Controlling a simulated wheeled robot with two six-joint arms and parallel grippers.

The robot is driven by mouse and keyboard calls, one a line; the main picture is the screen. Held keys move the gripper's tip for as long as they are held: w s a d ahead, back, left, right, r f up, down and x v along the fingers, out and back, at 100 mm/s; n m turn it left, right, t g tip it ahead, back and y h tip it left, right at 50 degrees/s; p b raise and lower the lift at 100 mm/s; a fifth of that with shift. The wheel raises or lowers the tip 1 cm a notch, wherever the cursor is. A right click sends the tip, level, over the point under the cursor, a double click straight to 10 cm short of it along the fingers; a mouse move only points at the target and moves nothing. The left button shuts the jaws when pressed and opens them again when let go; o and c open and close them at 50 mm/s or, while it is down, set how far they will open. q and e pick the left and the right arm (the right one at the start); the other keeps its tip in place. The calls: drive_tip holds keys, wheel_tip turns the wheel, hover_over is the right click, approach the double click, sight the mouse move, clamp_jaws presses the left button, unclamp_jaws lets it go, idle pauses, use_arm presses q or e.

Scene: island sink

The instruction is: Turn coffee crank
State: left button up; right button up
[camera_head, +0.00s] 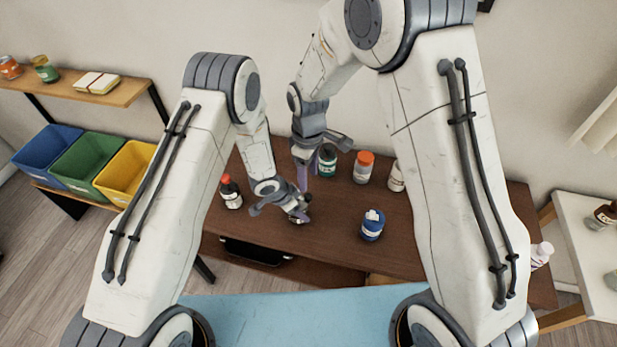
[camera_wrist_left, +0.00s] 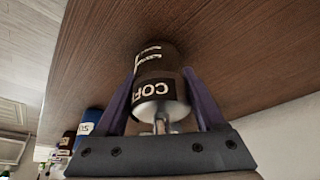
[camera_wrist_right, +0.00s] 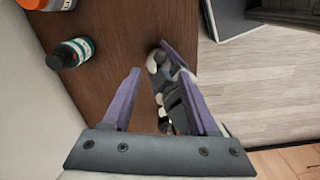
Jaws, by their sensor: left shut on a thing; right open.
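A dark cylindrical coffee grinder (camera_wrist_left: 157,62), with a label reading "COF" and a silver end, stands between the purple fingers of my left gripper in the left wrist view. My left gripper (camera_head: 297,208) is shut on it at the tabletop. A silver crank part (camera_wrist_left: 162,124) shows at the grinder's near end. My right gripper (camera_head: 306,178) is open just above the left one, pointing down. In the right wrist view, its spread fingers (camera_wrist_right: 150,60) frame a pale and dark jumble that I cannot clearly separate. The crank handle is mostly hidden in the head view.
The brown table (camera_head: 335,235) also holds a dark red-capped bottle (camera_head: 230,191), a green jar (camera_head: 327,161), an orange-capped bottle (camera_head: 363,167) and a blue jar (camera_head: 372,225). Colored bins (camera_head: 88,163) stand at left. The table's front middle is clear.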

sight(307, 197)
wheel_tip(307, 197, down, 8)
drive_tip(key=n, duration=0.5)
idle(0.8)
drive_tip(key=shift+r, duration=0.1)
clamp_jaws()
drive_tip(key=shift+s+a+m, duration=0.15)
drive_tip(key=shift+m, duration=0.45)
